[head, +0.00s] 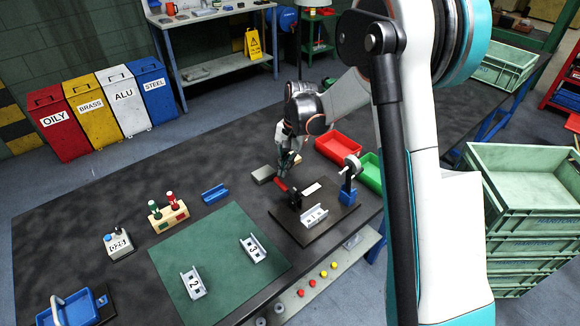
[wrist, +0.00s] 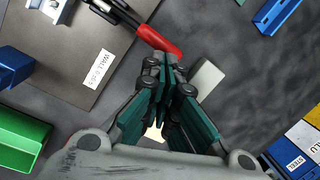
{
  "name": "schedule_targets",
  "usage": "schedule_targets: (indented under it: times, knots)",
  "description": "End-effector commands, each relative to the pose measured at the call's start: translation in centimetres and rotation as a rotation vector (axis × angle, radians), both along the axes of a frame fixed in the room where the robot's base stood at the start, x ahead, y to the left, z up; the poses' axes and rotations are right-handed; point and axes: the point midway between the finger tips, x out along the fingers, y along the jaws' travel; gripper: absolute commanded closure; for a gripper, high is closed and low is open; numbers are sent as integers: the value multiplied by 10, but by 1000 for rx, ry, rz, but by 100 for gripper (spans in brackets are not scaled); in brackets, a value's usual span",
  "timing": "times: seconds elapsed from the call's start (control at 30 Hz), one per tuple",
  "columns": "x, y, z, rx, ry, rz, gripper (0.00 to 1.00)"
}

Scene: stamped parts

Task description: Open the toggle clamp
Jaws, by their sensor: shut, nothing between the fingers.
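The toggle clamp (head: 295,198) stands on a dark base plate (head: 322,229). Its red handle (head: 281,186) points out toward the back left, and it also shows in the wrist view (wrist: 157,40) at the top centre. My gripper (head: 287,172) is over the handle's free end. In the wrist view its teal fingers (wrist: 171,72) are closed together with nothing between them, tips close to the red handle's end. I cannot tell whether they touch it. A numbered grey bracket (head: 314,216) sits on the plate beside the clamp.
A blue block with a metal post (head: 348,190) stands at the plate's right. Red (head: 338,145) and green (head: 371,172) bins lie behind it. A grey block (head: 263,174) lies left of my gripper. A green mat (head: 218,262) with two brackets is front left.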

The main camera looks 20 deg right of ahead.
Motion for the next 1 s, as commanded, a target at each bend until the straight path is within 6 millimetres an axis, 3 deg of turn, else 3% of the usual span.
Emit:
schedule_targets:
  times: [0.5,1.0]
  knots:
    - [14,6,-30,-1,0,1,100]
    - [16,6,-38,-5,0,3,100]
